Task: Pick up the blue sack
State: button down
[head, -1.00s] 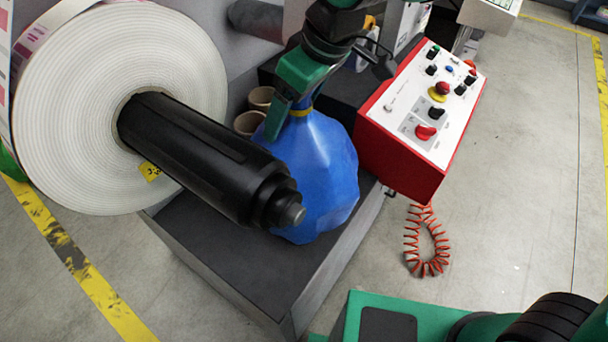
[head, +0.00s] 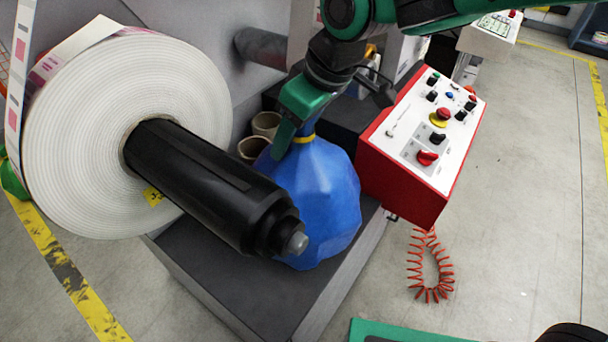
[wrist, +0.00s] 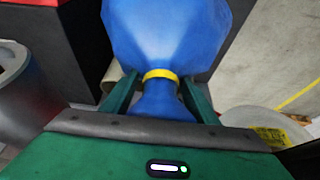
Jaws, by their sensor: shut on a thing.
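The blue sack (head: 318,205), tied with a yellow band (head: 303,139), is upright over the dark top of a low platform (head: 205,285). My gripper (head: 294,138) comes from above with its green fingers at the sack's neck. In the wrist view the fingers of my gripper (wrist: 158,90) lie on both sides of the neck of the blue sack (wrist: 165,35), by the yellow band (wrist: 161,75), and are shut on it. The black shaft hides the sack's lower left, and I cannot tell whether its bottom touches the platform.
A large white label roll (head: 75,150) sits on a black shaft (head: 205,185), whose end overlaps the sack in view. A red control box (head: 405,185) stands close on the sack's right. Cardboard tubes (head: 252,148) stand behind left. A red coiled cable (head: 430,270) lies on open floor at right.

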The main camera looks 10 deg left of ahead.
jog(key=shift+s+d+f, duration=0.1)
jog(key=shift+d+f, duration=0.2)
jog(key=shift+f, duration=0.05)
jog(key=shift+d+r, duration=0.1)
jog(key=shift+r, duration=0.1)
notch_tip(320, 180, up, 6)
jog(key=shift+f, duration=0.1)
jog(key=shift+r, duration=0.6)
jog(key=s+d, duration=0.3)
jog(key=d, duration=0.6)
jog(key=s+d, duration=0.4)
jog(key=d, duration=0.5)
jog(key=shift+s, duration=0.2)
